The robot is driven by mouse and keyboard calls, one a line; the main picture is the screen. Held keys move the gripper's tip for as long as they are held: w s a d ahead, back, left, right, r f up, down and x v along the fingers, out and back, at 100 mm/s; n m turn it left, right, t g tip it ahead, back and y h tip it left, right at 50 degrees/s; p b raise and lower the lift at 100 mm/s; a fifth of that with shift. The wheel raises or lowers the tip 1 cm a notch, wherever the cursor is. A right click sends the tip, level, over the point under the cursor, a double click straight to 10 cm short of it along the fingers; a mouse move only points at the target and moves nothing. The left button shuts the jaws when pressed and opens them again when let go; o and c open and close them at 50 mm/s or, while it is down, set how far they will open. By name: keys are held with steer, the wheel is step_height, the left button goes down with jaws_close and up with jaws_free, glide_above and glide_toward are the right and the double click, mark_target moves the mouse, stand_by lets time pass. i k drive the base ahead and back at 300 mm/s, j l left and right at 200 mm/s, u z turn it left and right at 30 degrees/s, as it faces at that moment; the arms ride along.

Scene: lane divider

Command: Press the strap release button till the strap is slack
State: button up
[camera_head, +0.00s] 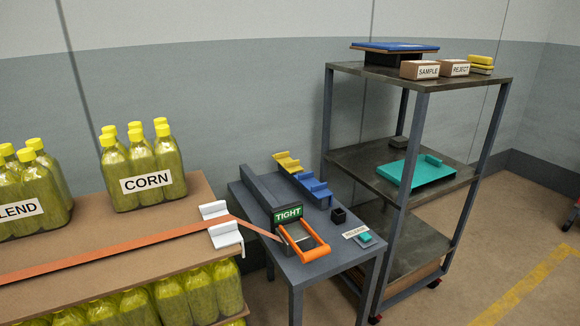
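The release button (366,237) is a small teal block on a grey base at the right front of the small dark table. A white label reading RELEASE (355,232) lies beside it. The orange strap (120,247) runs straight across the pallet boards to the tensioner (297,243) on the table. A green sign (288,214) on the tensioner reads TIGHT. The tensioner has an orange handle (317,252). A white corner guard (224,233) sits under the strap at the board's edge. My gripper is not in view.
A wheeled shelf (420,82) stands close behind on the right. Bottles labelled CORN (146,181) stand at left. Floor at right is clear.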

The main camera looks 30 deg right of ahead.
mark_target(365, 237)
steer(key=z, duration=1.25)
